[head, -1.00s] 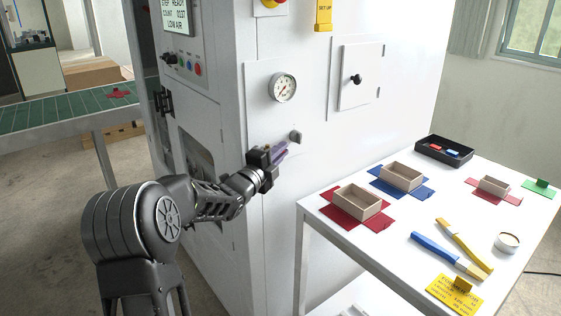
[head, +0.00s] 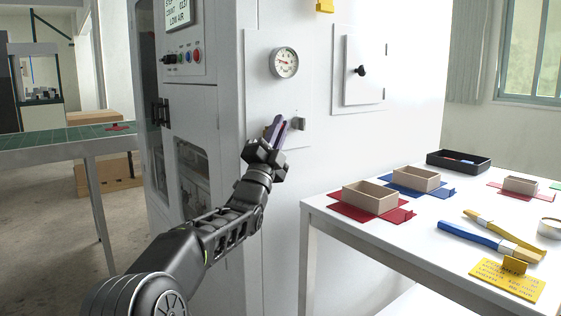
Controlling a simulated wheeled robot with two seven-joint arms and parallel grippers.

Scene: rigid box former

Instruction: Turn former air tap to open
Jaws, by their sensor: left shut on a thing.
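The former's air tap shows as a small grey fitting (head: 299,123) on the white machine panel, below the round pressure gauge (head: 284,63). My left gripper (head: 277,129) is at the tap, just left of the grey fitting, pointing up and slightly right. It is shut on the tap's handle, which is mostly hidden by the jaws; purple shows between the dark finger parts. The handle's exact angle cannot be told. The machine's screen (head: 178,20) reads LOW AIR. My right gripper is out of view.
A white table (head: 400,240) stands right of the machine with cardboard trays on red and blue blanks, a black bin (head: 459,160), blue and yellow tools and a yellow sign (head: 507,280). A small hatch with a black knob (head: 361,70) is right of the gauge.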

